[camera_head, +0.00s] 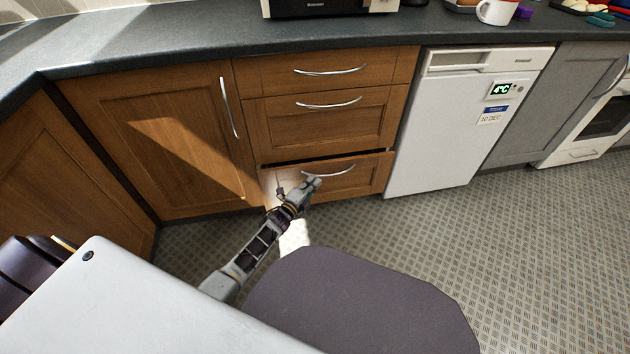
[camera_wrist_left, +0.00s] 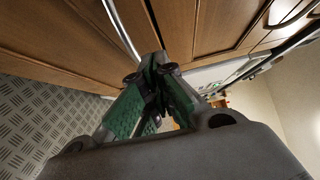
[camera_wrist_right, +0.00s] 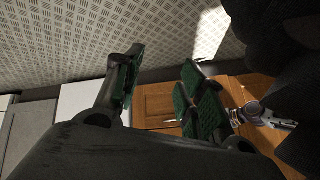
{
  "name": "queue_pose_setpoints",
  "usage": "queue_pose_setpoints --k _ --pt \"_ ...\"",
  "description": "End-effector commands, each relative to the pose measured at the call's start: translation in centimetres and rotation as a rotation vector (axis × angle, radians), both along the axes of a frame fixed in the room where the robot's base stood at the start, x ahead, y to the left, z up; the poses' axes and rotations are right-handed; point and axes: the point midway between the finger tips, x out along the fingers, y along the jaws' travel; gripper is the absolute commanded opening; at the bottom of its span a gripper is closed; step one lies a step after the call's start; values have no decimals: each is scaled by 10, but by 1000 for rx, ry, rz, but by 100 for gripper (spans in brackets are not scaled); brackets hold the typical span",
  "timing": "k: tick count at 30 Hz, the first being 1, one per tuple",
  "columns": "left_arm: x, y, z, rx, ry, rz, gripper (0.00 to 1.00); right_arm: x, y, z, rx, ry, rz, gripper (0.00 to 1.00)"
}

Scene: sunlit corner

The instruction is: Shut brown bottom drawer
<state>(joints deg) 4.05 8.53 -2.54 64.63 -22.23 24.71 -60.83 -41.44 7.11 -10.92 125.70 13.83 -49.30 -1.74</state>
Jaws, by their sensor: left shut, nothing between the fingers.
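The brown bottom drawer (camera_head: 350,180) is the lowest of three wooden drawers in the head view. It stands slightly out, with a dark gap along its top edge. Its curved silver handle (camera_head: 330,172) runs across the front. My left gripper (camera_head: 312,183) is at the drawer front, by the left end of the handle; I cannot tell whether it touches. In the left wrist view its green-padded fingers (camera_wrist_left: 158,75) are together and empty. My right gripper (camera_wrist_right: 160,85) shows only in its own wrist view, fingers spread, with nothing between them.
The middle drawer (camera_head: 325,122) and top drawer (camera_head: 325,70) above look closed. A wooden cupboard door (camera_head: 165,150) is to the left. A white appliance (camera_head: 450,130) stands to the right. The patterned floor (camera_head: 510,250) is clear at the right.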

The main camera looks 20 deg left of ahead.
Motion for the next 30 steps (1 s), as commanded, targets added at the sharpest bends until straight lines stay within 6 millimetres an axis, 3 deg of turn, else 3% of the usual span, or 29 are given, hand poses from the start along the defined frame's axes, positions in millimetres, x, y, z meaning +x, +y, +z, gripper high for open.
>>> queue_pose_setpoints --k 18,30 --pt "-60 12 1 0 2 1 0 1 -6 47 -63 60 34 40" --pt "-77 15 0 0 0 0 0 0 -9 58 -83 79 43 40"
